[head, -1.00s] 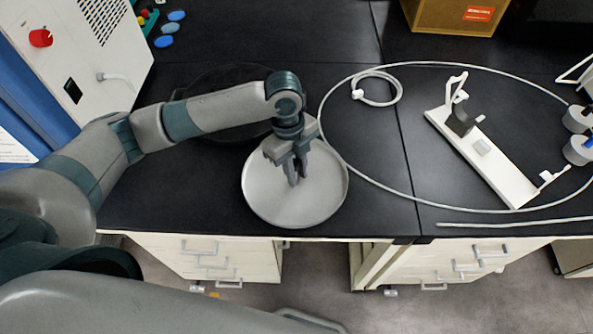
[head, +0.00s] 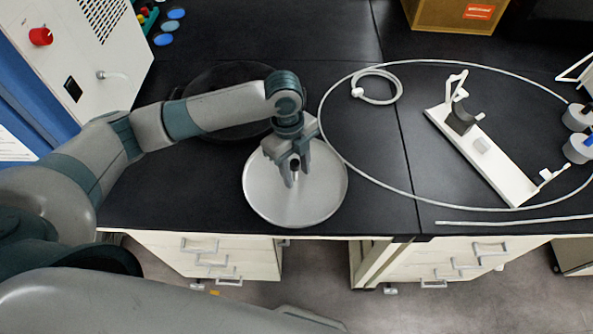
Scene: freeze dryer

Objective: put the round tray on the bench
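The round tray (head: 275,205) is a pale grey, shallow disc at the front of the black bench (head: 170,205). It appears to lie flat on the bench top, with its near rim close to the front edge. My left gripper (head: 296,180) points down over the middle of the tray. Its fingers are a little apart, with a small upright metal piece, perhaps a knob of the tray, showing between them. I cannot tell whether the fingers touch it. My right gripper is not in view.
A white machine (head: 100,50) with a red knob stands at the left. A dark round object (head: 215,80) lies behind my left arm. Right of the tray are a looped hose (head: 345,165) and a white stand (head: 490,160). A cardboard box (head: 450,15) stands at the back.

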